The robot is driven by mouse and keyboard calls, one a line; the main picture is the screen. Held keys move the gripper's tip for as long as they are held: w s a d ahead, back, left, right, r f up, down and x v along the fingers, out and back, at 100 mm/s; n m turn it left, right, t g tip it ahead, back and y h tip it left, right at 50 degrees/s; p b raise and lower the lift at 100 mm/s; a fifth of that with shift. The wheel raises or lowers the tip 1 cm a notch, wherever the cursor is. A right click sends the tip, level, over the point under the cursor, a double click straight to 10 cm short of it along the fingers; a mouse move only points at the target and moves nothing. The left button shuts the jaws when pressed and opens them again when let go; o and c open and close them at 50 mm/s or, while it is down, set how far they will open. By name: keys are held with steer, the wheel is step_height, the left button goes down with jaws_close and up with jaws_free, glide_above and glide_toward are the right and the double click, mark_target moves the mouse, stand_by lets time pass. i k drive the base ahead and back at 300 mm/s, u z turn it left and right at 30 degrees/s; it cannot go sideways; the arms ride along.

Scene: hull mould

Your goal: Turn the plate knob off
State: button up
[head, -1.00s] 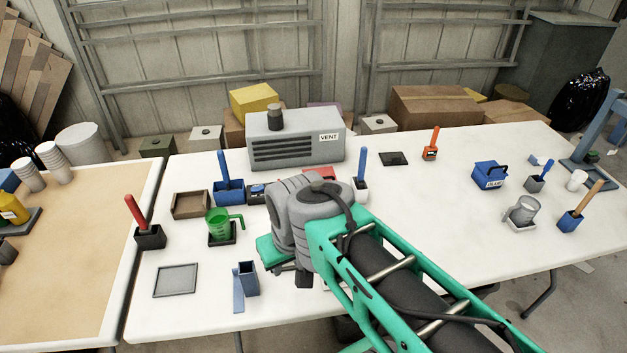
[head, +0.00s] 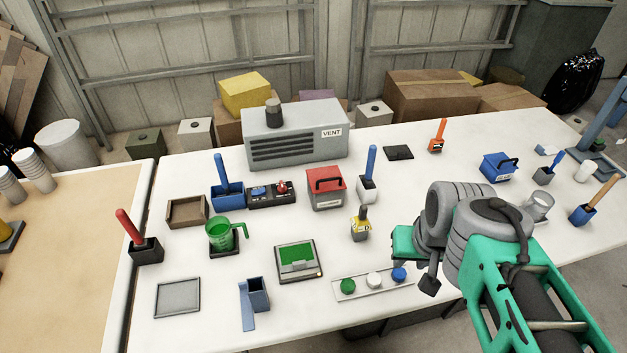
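A black control box (head: 270,194) with a blue knob (head: 259,191) and a red knob (head: 282,186) stands on the white table, in front of the grey VENT unit. I cannot read any label there, so I cannot tell which is the plate knob. My gripper (head: 430,285) is over the right front part of the table, well to the right of the control box and apart from it. Its fingers are small and partly hidden by my wrist, so I cannot tell whether they are open or shut.
A red-lidded box (head: 325,188) stands right beside the control box, and a blue holder (head: 227,194) left of it. A green jug (head: 222,233), a yellow-labelled bottle (head: 361,224), a green-topped tray (head: 298,262) and a strip with coloured caps (head: 373,282) lie nearer the front.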

mark_target(281, 188)
steer(key=z, duration=0.2)
steer(key=k, duration=0.65)
steer(key=u, duration=0.85)
steer(key=i, duration=1)
steer(key=u, duration=0.35)
